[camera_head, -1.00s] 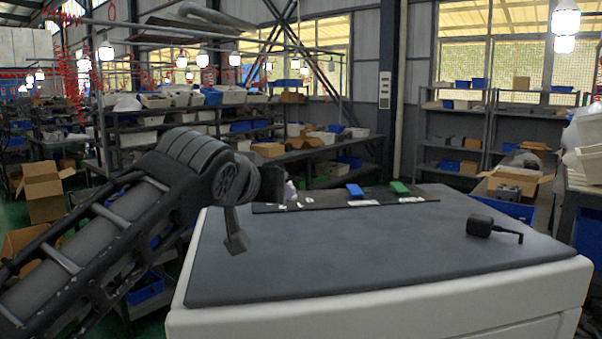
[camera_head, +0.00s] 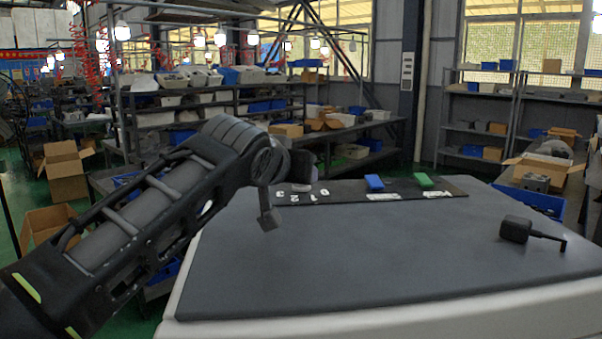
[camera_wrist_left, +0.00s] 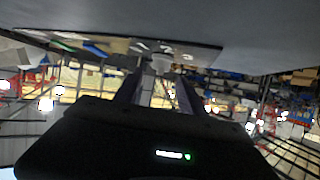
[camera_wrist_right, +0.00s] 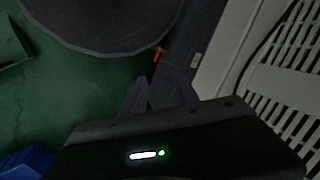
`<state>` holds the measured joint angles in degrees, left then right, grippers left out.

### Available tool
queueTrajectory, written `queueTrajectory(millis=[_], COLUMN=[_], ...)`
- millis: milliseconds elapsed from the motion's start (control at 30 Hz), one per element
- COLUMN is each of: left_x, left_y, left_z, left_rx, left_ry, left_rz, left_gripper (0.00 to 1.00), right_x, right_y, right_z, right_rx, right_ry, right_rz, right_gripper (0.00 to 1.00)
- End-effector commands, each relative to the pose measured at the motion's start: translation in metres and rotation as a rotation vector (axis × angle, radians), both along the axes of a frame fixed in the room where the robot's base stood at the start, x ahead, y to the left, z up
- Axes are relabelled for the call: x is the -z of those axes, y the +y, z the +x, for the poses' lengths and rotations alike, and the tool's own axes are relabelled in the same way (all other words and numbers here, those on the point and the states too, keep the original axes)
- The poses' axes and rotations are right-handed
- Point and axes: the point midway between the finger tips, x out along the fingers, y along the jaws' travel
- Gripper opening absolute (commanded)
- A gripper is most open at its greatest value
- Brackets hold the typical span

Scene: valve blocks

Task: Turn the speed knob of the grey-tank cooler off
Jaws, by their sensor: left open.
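A thin dark board (camera_head: 345,193) lies at the far edge of the grey tabletop. It carries the white digits 3, 2, 1, 0 (camera_head: 296,197) at its left, then a blue block (camera_head: 374,183) and a green block (camera_head: 423,181) with white labels. A small pale knob-like piece (camera_head: 301,187) shows by the digits, partly hidden by my left arm. My left gripper (camera_wrist_left: 158,90) is open, pointing toward the board's digit end; a pale piece shows beyond its fingers. My right gripper (camera_wrist_right: 160,88) is open and empty above the floor. I cannot make out a grey tank.
The middle of the tabletop is clear. Shelves with bins (camera_head: 200,100) and cardboard boxes (camera_head: 62,170) stand behind. A pale slatted case (camera_wrist_right: 295,95) is near my right gripper.

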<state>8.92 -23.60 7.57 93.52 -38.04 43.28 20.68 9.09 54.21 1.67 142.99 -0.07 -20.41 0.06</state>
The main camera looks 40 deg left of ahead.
Motion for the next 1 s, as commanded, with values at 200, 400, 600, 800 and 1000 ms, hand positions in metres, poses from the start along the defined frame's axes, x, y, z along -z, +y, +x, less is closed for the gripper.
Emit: queueTrajectory(millis=[200, 400, 600, 800, 1000], left_x=[0.012, 0.018, 0.018, 0.018, 0.018], left_y=[0.012, 0.016, 0.017, 0.016, 0.016], left_z=[0.029, 0.040, 0.040, 0.040, 0.040], left_rx=[-0.001, 0.000, 0.000, 0.000, 0.000], left_ry=[0.003, 0.001, 0.000, 0.000, 0.000], left_rz=[0.000, 0.000, 0.000, 0.000, 0.000], left_gripper=[0.47, 0.47, 0.47, 0.34, 0.17], right_x=[-0.009, -0.010, -0.010, -0.010, -0.010], right_y=[0.000, 0.000, 0.000, 0.000, 0.000], right_z=[0.000, 0.000, 0.000, 0.000, 0.000], right_rx=[0.000, 0.000, 0.000, 0.000, 0.000], right_ry=[0.000, 0.001, 0.001, 0.001, 0.001], right_rz=[0.000, 0.000, 0.000, 0.000, 0.000], right_gripper=[0.36, 0.36, 0.36, 0.36, 0.36])
